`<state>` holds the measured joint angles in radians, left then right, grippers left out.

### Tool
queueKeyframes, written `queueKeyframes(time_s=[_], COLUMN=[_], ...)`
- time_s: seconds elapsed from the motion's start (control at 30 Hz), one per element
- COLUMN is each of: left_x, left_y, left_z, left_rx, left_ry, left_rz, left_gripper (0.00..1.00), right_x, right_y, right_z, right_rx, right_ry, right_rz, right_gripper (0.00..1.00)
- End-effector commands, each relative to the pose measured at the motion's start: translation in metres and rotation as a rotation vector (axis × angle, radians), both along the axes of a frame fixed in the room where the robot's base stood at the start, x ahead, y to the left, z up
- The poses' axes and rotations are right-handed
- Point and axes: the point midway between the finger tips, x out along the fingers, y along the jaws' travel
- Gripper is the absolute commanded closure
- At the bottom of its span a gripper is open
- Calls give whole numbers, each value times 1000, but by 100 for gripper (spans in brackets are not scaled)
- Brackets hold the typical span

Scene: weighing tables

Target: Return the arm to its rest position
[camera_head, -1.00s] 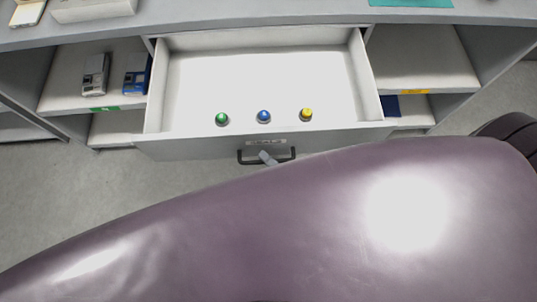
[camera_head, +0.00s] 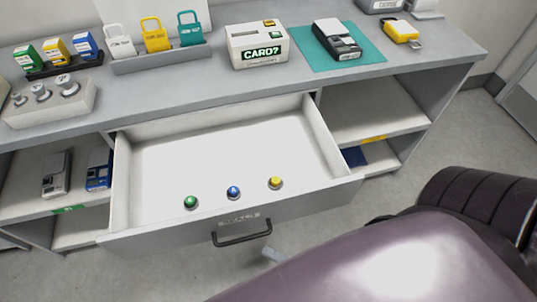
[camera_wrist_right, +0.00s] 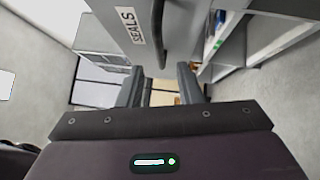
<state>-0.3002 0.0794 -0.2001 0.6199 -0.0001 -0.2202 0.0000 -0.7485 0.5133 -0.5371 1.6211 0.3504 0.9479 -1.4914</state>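My right arm crosses the lower right of the head view, and it hides most of my right gripper. Only a grey fingertip (camera_head: 271,256) shows, below the drawer handle (camera_head: 242,233) and apart from it. In the right wrist view my right gripper (camera_wrist_right: 160,80) has its two fingers spread with nothing between them. The drawer front (camera_wrist_right: 120,22), labelled SEALS, and its dark handle (camera_wrist_right: 158,28) are beyond the fingers. The drawer (camera_head: 230,150) is pulled open and holds a green seal (camera_head: 190,202), a blue seal (camera_head: 233,192) and a yellow seal (camera_head: 276,183). My left gripper is not in view.
The table top (camera_head: 210,92) bears a white CARD? box (camera_head: 258,52), a teal mat (camera_head: 305,58) with a dark device (camera_head: 337,40), coloured padlocks (camera_head: 153,35) and a weight block (camera_head: 50,105). Open shelves flank the drawer. Floor (camera_head: 150,270) in front is clear.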

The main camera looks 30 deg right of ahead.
Motion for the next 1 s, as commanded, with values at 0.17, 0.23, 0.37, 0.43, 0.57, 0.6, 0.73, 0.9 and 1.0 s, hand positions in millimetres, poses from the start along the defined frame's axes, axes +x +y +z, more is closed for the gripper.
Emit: queueKeyframes(time_s=[0.17,0.23,0.37,0.43,0.57,0.6,0.73,0.9,1.0], left_x=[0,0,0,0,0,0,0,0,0], left_y=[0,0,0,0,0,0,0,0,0], left_z=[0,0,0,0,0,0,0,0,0], left_rx=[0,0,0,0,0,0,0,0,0], left_ry=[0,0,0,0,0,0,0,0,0], left_rz=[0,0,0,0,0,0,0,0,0], left_gripper=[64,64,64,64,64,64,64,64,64], right_x=[0,0,1,3,15,19,23,-13,-54], right_y=[0,0,0,-3,-19,-27,-65,-107,-115], right_z=[0,0,-1,-9,-55,-77,-166,-279,-328], right_rx=[0,0,0,5,45,71,209,507,700], right_ry=[1,1,4,34,207,295,654,1140,1376], right_rz=[0,0,0,-5,-48,-76,-243,-622,-890], right_gripper=[68,68,68,68,68,68,68,68,68])
